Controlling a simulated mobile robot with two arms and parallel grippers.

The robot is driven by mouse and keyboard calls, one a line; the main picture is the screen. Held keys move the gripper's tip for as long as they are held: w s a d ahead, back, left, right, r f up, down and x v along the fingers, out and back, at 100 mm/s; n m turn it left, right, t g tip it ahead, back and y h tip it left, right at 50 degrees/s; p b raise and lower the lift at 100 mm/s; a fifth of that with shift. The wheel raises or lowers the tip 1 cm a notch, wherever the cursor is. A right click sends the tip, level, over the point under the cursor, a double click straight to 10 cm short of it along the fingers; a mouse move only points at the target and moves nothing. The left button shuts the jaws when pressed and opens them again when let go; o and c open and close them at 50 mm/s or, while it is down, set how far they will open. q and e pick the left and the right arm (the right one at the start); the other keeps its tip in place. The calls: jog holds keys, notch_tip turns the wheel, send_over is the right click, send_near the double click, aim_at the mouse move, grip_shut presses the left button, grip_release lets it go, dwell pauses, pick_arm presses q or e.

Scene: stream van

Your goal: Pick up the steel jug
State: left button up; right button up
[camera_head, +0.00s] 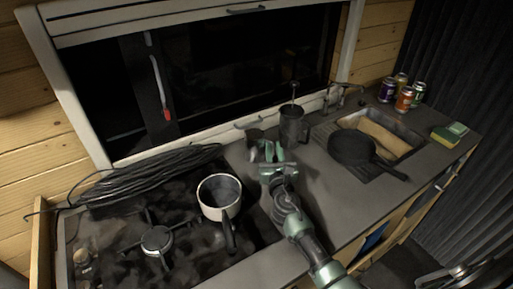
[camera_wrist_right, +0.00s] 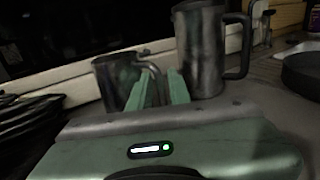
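The steel jug appears to be the smaller dark metal vessel (camera_head: 255,136) on the counter by the window sill. In the right wrist view this jug (camera_wrist_right: 115,78) stands upright, its curved handle on the right. My right gripper (camera_head: 272,151) is just in front of it and partly hides it. In the wrist view the two green fingers (camera_wrist_right: 162,76) stand apart with a gap, close to the handle. I cannot tell whether they touch it or whether the handle is between them. My left gripper is not in view.
A taller dark pot with a rod on top (camera_head: 293,127) stands close to the right. A white-rimmed saucepan (camera_head: 220,193) is on the stove at left, below coiled black cable (camera_head: 150,172). A frying pan (camera_head: 352,149) lies over the sink edge; cans (camera_head: 404,99) stand beyond.

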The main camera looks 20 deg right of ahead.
grip_shut()
dwell(1.4)
